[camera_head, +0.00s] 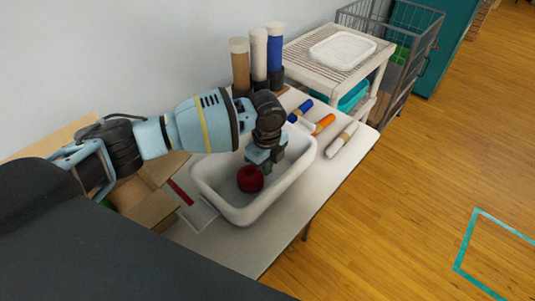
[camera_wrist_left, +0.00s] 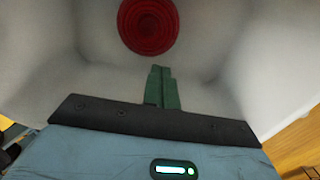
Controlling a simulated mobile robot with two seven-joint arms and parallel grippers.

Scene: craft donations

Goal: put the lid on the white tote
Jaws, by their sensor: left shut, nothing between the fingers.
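The white tote (camera_head: 283,193) stands open on the table, with a round dark red object (camera_head: 250,179) inside it. In the left wrist view the red object (camera_wrist_left: 149,25) shows ridged rings and lies on the tote's pale floor. My left gripper (camera_head: 267,166) reaches down into the tote, beside the red object. Its green fingers (camera_wrist_left: 161,75) are together with nothing between them, and they appear apart from the red object. A white, rimmed, flat piece that looks like the lid (camera_head: 342,50) lies on the slatted white stand. My right gripper is not in view.
Rolls in brown, white and blue (camera_head: 258,56) stand behind the tote. Blue, orange and white rolls (camera_head: 322,124) lie right of it on the table (camera_head: 235,258). A cardboard box (camera_head: 150,205) is at left. A wire cart (camera_head: 424,48) stands beyond the slatted stand (camera_head: 302,62).

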